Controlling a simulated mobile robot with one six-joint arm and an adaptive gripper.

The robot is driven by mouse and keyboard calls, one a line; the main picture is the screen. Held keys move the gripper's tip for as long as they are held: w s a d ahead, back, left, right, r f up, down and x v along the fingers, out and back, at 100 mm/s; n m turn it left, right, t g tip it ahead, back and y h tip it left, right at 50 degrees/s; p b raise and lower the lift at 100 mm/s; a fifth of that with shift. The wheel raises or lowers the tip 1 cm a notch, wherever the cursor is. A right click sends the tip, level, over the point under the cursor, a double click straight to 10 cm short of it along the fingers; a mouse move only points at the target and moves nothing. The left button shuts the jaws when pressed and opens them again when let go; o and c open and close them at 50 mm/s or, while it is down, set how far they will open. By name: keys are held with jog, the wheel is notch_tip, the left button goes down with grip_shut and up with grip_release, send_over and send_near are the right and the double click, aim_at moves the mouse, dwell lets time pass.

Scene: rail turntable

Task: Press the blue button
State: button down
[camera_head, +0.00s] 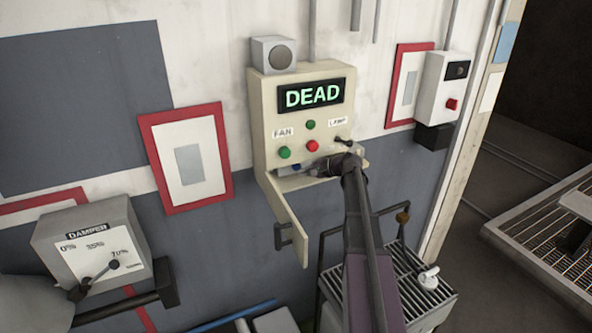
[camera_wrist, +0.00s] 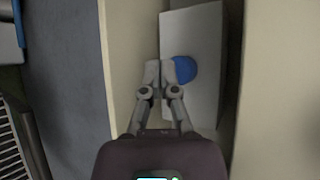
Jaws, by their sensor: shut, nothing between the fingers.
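The blue button (camera_wrist: 186,70) is a rounded blue knob on a pale grey plate inside the cream control box (camera_head: 262,130). In the head view only a small blue bit (camera_head: 296,167) of it shows, low in the box. My gripper (camera_wrist: 160,70) is shut and empty, its fingertips just left of the button in the wrist view. The fingertips overlap or nearly meet the button's left edge; I cannot tell if they touch it. In the head view my gripper (camera_head: 308,171) reaches into the box's lower opening, and my arm hides part of that opening.
The box has a lit "DEAD" display (camera_head: 311,95), green and red buttons (camera_head: 312,146) and a small lever (camera_head: 343,141). Its cream flap (camera_head: 284,215) hangs open below. A damper panel (camera_head: 95,245) is at left, a slatted cart (camera_head: 410,290) below right.

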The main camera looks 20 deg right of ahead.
jog(key=shift+w, duration=0.15)
dwell(0.5)
jog(key=shift+w, duration=0.3)
jog(key=shift+w, duration=0.45)
dwell(1.0)
jog(key=shift+w+r, duration=0.2)
jog(key=shift+w, duration=0.1)
dwell(0.8)
jog(key=shift+s, duration=0.1)
jog(key=shift+s+f, duration=0.15)
jog(key=shift+s, duration=0.65)
jog(key=shift+s, duration=0.15)
